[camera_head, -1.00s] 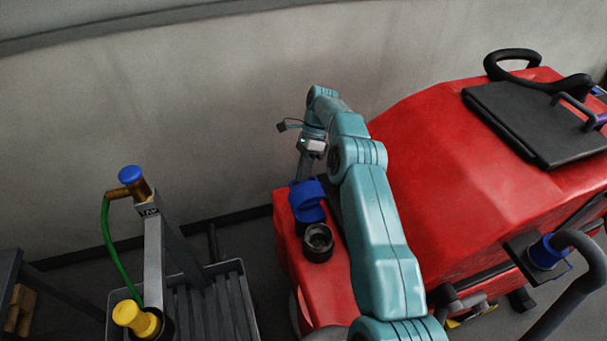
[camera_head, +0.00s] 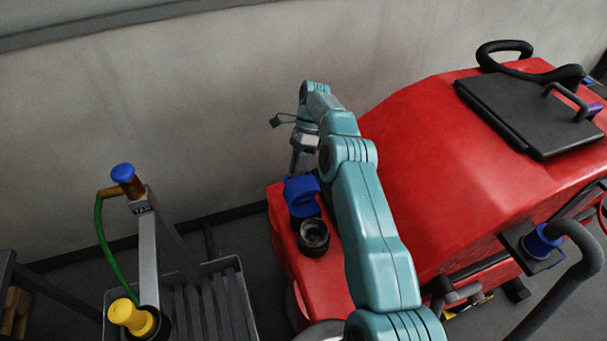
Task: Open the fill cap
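The blue fill cap (camera_head: 302,195) stands raised behind a black round filler neck (camera_head: 314,238) on the red scrubber machine (camera_head: 450,170). The neck's opening is uncovered and faces up. My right gripper (camera_head: 299,165) points down just behind and above the cap, at the end of the teal arm. Its fingertips are partly hidden behind the cap, so I cannot tell whether they touch it or how far apart they are. My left gripper is out of view.
A grey rack (camera_head: 230,297) at left carries a tap with a blue knob (camera_head: 122,173), a green hose (camera_head: 107,255) and a yellow knob (camera_head: 132,317). A grey wall (camera_head: 180,110) stands behind. A black lid (camera_head: 525,115) lies on the machine's top.

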